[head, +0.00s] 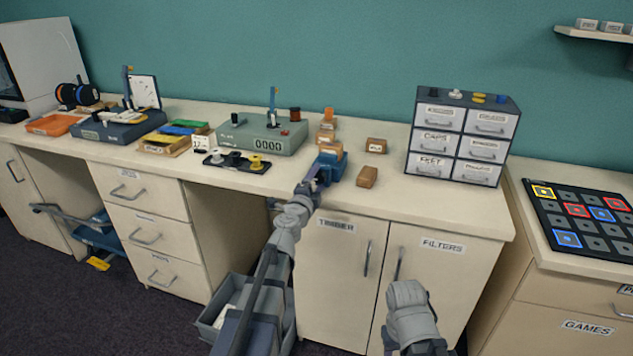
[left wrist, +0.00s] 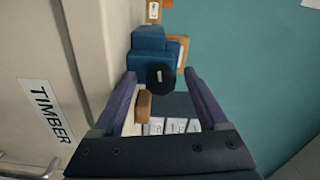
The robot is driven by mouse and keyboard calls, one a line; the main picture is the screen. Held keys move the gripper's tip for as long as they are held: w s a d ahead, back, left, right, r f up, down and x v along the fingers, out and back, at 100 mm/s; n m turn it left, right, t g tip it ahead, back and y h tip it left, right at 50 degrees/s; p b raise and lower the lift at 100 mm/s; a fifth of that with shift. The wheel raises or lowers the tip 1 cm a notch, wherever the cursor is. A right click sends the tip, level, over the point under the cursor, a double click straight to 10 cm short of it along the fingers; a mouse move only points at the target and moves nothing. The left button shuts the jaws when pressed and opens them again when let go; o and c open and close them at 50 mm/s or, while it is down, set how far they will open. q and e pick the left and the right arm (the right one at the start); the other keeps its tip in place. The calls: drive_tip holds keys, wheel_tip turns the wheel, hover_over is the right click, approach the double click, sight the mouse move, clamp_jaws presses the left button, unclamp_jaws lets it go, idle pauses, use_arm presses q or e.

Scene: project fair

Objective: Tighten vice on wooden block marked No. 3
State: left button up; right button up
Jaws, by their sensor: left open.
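The blue vice (head: 330,168) stands at the front of the counter, with a wooden block (head: 331,150) between its jaws. In the left wrist view, the vice (left wrist: 148,42) is ahead, with the block's edge (left wrist: 184,50) beside it. A dark round vice knob (left wrist: 161,80) faces the camera. My left gripper (head: 316,176) is open at the vice's front; its fingers (left wrist: 160,74) lie either side of the knob, with no clear contact. No number is readable on the clamped block. My right gripper is not in view; only part of that arm shows at the bottom.
Loose wooden blocks lie right of the vice (head: 367,177) and behind it (head: 376,145). A grey counter device (head: 262,135) stands left, and a labelled drawer unit (head: 463,137) right. Cabinet doors marked TIMBER (head: 336,260) and FILTERS (head: 440,275) are below.

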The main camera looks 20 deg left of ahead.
use_arm(q)
drive_tip(key=s, duration=0.7)
drive_tip(key=shift+s+a, duration=0.15)
drive_tip(key=shift+s, duration=0.25)
